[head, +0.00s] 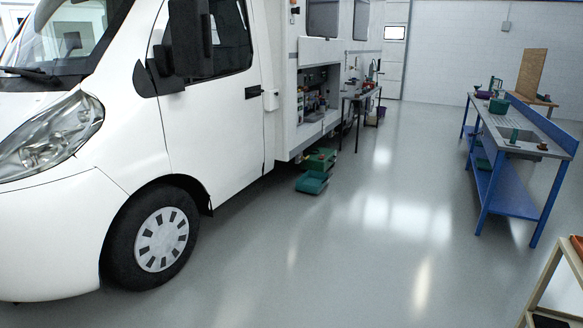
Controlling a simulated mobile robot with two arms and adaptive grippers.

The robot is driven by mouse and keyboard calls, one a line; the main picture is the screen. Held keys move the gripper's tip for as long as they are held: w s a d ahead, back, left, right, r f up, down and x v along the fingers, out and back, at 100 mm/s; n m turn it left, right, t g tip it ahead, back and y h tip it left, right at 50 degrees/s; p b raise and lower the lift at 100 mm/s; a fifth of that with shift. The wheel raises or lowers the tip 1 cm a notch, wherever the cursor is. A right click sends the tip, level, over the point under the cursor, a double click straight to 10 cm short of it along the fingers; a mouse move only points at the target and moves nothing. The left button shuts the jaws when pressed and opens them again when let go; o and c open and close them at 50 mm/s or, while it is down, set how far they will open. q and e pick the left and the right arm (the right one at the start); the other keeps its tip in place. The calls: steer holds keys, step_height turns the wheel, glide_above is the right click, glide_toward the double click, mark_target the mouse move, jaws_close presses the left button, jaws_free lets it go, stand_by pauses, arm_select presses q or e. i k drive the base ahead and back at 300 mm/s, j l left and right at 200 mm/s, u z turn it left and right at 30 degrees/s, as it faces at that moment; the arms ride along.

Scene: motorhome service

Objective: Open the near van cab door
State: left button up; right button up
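The white van (110,185) stands on the left, its front end nearest me. Its near cab door (205,125) looks shut, flush with the body, with a dark side window. A dark handle (255,91) shows near the door's rear edge. The large black wing mirror (188,45) sticks out and covers part of the window. The front wheel (160,240) is below and ahead of the door. Neither of my grippers shows in the head view.
An open side locker (310,133) and a dark table (360,92) are behind the cab. Green boxes (316,172) are on the floor beside the van. A blue workbench (512,150) stands right, with a wooden-framed rack (545,285) nearer. The grey floor (340,250) between is clear.

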mark_target(213, 128)
steer(key=i+l, duration=0.1)
steer(key=i, duration=2.15)
steer(key=i+l, duration=0.15)
steer(key=i, duration=2.05)
